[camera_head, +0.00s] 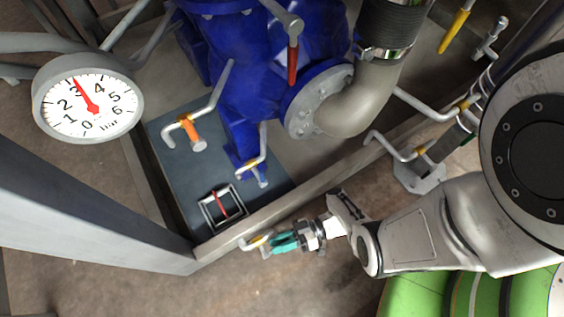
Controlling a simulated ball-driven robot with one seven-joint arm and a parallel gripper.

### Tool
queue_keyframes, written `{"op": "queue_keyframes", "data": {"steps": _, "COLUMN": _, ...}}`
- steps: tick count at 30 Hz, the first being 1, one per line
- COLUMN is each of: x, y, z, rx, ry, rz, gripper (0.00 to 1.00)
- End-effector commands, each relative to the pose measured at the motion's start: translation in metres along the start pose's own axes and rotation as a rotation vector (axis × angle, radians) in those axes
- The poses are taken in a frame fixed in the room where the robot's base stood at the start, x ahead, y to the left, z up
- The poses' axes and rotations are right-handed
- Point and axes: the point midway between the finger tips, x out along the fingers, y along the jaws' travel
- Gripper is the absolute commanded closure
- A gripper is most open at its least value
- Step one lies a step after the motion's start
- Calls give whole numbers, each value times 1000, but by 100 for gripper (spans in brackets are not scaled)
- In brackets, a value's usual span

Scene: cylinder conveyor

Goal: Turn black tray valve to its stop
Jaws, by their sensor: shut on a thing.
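The dark tray (185,195) lies under the blue machine, with a raised grey rim. A small valve (257,241) with a grey pipe end and a yellow band sits low outside the tray's front rim. I take it to be the tray valve. My gripper (277,243), with teal fingers, reaches it from the right and is shut on the valve's handle. The fingers hide most of the handle, so its turned angle cannot be told.
A blue machine (225,60) with a curved grey pipe (370,100) stands behind. A round gauge (88,98) is at the left, its red needle near 3. A grey beam (90,210) crosses the lower left. An orange-handled valve (190,131) stands over the tray. The floor in front is clear.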

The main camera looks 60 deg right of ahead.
Motion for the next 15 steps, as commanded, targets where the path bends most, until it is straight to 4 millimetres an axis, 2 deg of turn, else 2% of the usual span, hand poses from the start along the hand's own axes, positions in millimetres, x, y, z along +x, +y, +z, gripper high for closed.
{"op": "queue_keyframes", "data": {"steps": 3, "x": 0, "y": 1, "z": -1, "rx": -2, "ry": 1, "rz": 1, "gripper": 100}}
{"op": "queue_keyframes", "data": {"steps": 4, "x": 0, "y": 1, "z": -1, "rx": -2, "ry": 1, "rz": 1, "gripper": 77}}
{"op": "queue_keyframes", "data": {"steps": 10, "x": 0, "y": 1, "z": 0, "rx": -2, "ry": 0, "rz": 2, "gripper": 58}}
{"op": "queue_keyframes", "data": {"steps": 15, "x": 0, "y": 1, "z": 0, "rx": -2, "ry": -1, "rz": 3, "gripper": 57}}
